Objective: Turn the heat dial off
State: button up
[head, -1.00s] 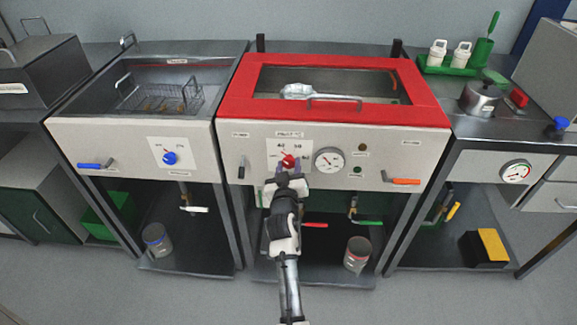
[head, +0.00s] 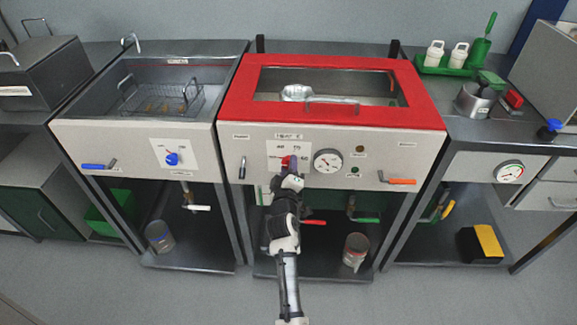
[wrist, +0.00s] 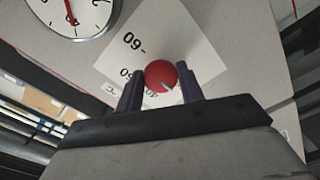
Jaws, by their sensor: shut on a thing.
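The red heat dial (head: 287,162) sits on a white scale plate on the front panel of the red-topped unit. It also shows in the wrist view as a round red knob (wrist: 161,75) with a light pointer mark. My gripper (head: 289,172) is at the dial from the front. In the wrist view, my gripper's dark fingers (wrist: 160,90) stand on either side of the knob and are shut on it. The fingers hide part of the plate, and its lower numbers are partly covered.
A pressure-type gauge (head: 327,161) is close to the right of the dial. An orange-handled lever (head: 402,181) and a grey lever (head: 242,168) are on the same panel. A blue dial (head: 172,159) is on the left unit. Floor in front is clear.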

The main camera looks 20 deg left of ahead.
jog(key=shift+r, duration=0.15)
dwell(0.3)
jog(key=o, duration=1)
